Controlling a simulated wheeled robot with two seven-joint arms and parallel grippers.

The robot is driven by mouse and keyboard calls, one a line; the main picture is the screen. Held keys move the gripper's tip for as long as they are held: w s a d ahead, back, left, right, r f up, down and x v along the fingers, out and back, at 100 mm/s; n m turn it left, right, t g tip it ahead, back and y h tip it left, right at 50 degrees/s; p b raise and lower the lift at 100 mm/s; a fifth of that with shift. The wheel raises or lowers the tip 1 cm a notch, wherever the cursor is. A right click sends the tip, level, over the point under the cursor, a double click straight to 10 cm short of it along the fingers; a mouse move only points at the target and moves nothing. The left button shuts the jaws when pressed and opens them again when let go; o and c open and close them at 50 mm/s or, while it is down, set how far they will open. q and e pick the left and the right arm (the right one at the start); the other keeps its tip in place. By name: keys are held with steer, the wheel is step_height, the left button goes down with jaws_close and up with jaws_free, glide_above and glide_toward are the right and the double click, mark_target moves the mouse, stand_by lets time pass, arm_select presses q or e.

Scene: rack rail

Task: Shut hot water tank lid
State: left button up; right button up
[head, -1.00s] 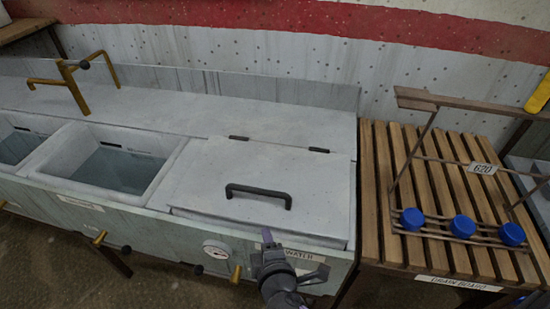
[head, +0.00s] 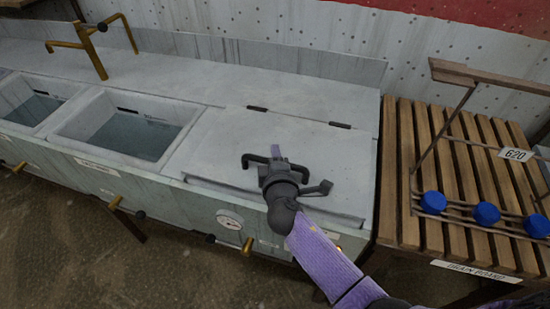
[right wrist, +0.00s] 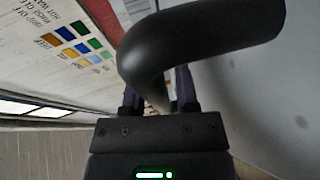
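The hot water tank lid (head: 225,145) is a pale grey panel hinged at its back edge. It lies flat or nearly flat over the right end of the sink unit; I cannot tell whether a small gap remains at its front. Its black handle (head: 247,160) is partly hidden behind my right gripper (head: 276,154). In the right wrist view the handle (right wrist: 200,42) looms large and curved, close in front of the fingers (right wrist: 160,95). The purple fingers stand apart; contact with the handle is unclear. My left gripper is not in view.
Two open water basins (head: 128,135) lie left of the lid, with a brass tap (head: 92,45) behind. A gauge (head: 230,220) and brass valves line the front. A slatted drain board (head: 405,170) with a rack and blue knobs (head: 486,213) stands right.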

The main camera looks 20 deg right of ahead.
jaws_close()
stand_by(0.5)
stand_by(0.4)
stand_by(0.4)
steer(key=shift+f, duration=0.1)
